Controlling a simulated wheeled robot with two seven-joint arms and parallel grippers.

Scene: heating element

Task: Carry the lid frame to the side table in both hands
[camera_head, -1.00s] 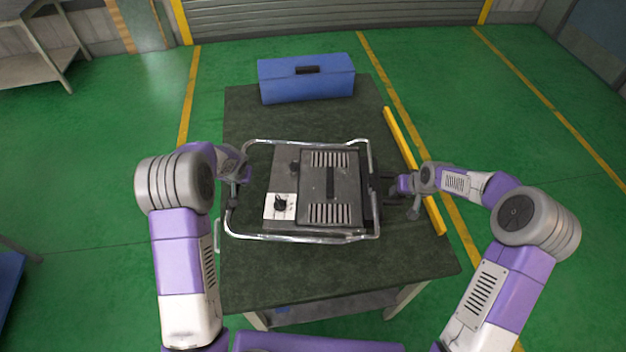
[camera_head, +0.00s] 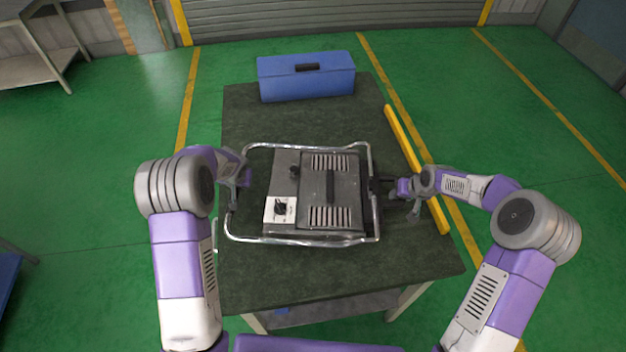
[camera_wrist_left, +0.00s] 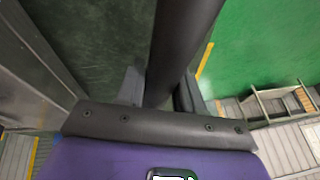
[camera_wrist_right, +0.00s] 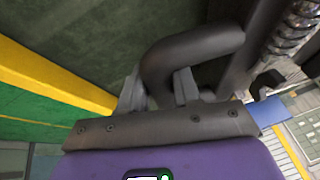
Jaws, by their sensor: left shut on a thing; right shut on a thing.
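The lid frame (camera_head: 300,240) is a silver tubular frame around a dark grey heating unit (camera_head: 330,190) with vents, a central handle and a white dial plate. Both are over the dark green table top, and I cannot tell whether they touch it. My left gripper (camera_head: 234,192) is at the frame's left side, shut on its dark bar (camera_wrist_left: 180,50). My right gripper (camera_head: 398,190) is at the right side, shut on a dark bent handle (camera_wrist_right: 195,48). The jaws show close around these bars in the wrist views.
A blue toolbox (camera_head: 306,78) stands at the back of the table (camera_head: 340,270). A yellow bar (camera_head: 415,165) lies along the table's right edge, close to my right gripper. A shelf rack (camera_head: 40,65) stands far left.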

